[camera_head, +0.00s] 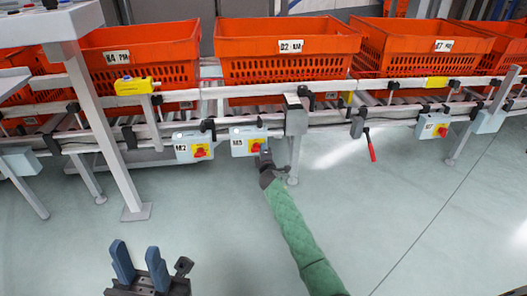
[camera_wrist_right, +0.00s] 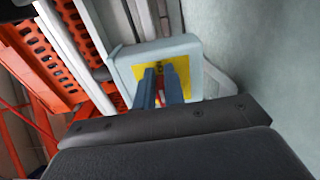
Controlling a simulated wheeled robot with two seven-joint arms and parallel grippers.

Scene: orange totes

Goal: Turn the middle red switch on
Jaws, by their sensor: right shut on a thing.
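The middle red switch (camera_head: 256,148) is on a yellow plate on a grey box (camera_head: 239,143) labelled M3, on the conveyor's front rail. My right gripper (camera_head: 263,158) is at this switch, its green-sleeved arm reaching up from below. In the right wrist view its blue fingers (camera_wrist_right: 160,80) are close together in front of the yellow plate (camera_wrist_right: 181,72), shut on the switch. The fingers mostly hide the switch there, so its angle cannot be told. My left gripper (camera_head: 140,265) is open and empty at the lower left, far from the boxes.
A similar box M2 (camera_head: 184,148) with a red switch is just left, and another box (camera_head: 427,127) is far right. Orange totes (camera_head: 285,62) stand on the conveyor behind. A red-handled lever (camera_head: 371,148) hangs right of a grey post (camera_head: 296,118). The floor in front is clear.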

